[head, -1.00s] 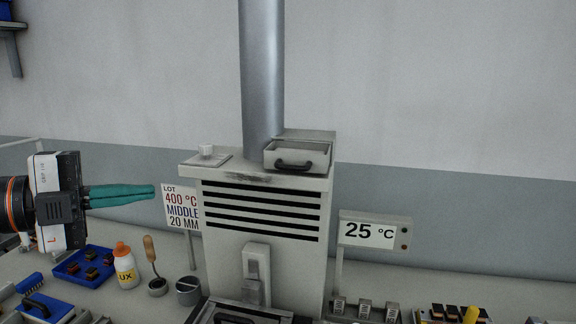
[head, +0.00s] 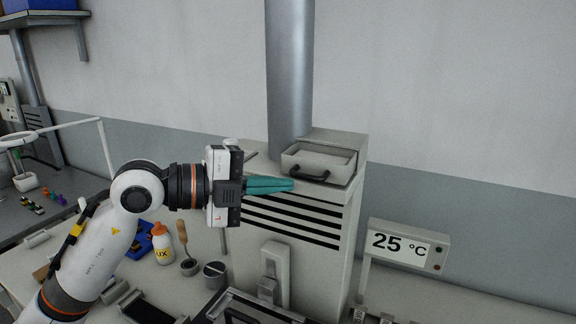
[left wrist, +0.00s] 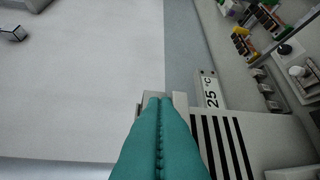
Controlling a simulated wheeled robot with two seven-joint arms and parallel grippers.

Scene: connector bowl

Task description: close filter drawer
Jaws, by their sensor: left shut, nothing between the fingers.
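The filter drawer (head: 318,163) is a grey open box with a dark handle on its front, on top of the slatted grey cabinet (head: 345,215) beside the metal pipe. It is pulled out, and its inside shows from above. My left gripper (head: 291,185) has teal fingers, shut and empty, pointing right. Its tips are just left of and slightly below the drawer handle in the head view; whether they touch cannot be told. In the left wrist view the shut fingers (left wrist: 160,105) overlap the pale drawer area and hide most of it. My right gripper is not in view.
The pipe (head: 289,80) rises behind the drawer. A 25 °C display (head: 398,247) stands to the right of the cabinet.

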